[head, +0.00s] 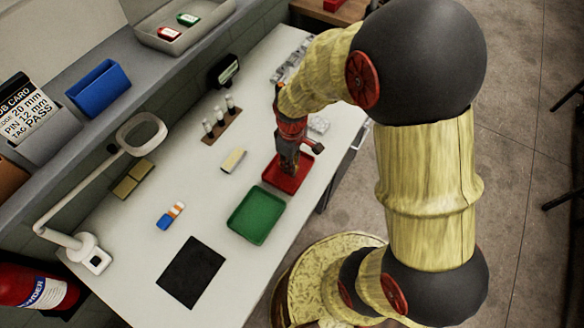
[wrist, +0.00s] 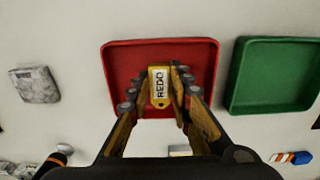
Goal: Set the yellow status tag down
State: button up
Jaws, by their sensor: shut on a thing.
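The yellow status tag (wrist: 160,88) reads "REDO" and sits between my fingertips in the wrist view. My gripper (wrist: 162,82) is shut on it and points down over the red tray (wrist: 117,60). Whether the tag touches the tray floor I cannot tell. In the head view my gripper (head: 289,166) is over the red tray (head: 273,178), and the tag is hidden there.
A green tray (head: 255,215) lies beside the red one. A black mat (head: 191,272), a blue, white and orange item (head: 170,215) and a small pale block (head: 233,160) lie on the white table. A magnifier lamp (head: 142,133) stands at the left. A job card (head: 25,110) reads "TAG PASS".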

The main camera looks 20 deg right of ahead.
jog(key=shift+f, duration=0.7)
jog(key=shift+f, duration=0.1)
jog(key=shift+f, duration=0.15)
jog(key=o, duration=0.8)
jog(key=shift+o, duration=0.2)
jog(key=s+r+m+t+p, duration=0.1)
jog(key=s+r+m+p, duration=0.1)
jog(key=r, duration=1.1)
jog(key=s+r+m+t+p, duration=0.1)
jog(key=s+r+t+p, duration=0.15)
jog(key=r, duration=0.95)
jog(key=s+r+m+t, duration=0.2)
jog(key=s+r+m, duration=0.2)
jog(key=s+r, duration=0.4)
jog(key=shift+s+a+r+b, duration=0.25)
jog(key=shift+b, duration=0.05)
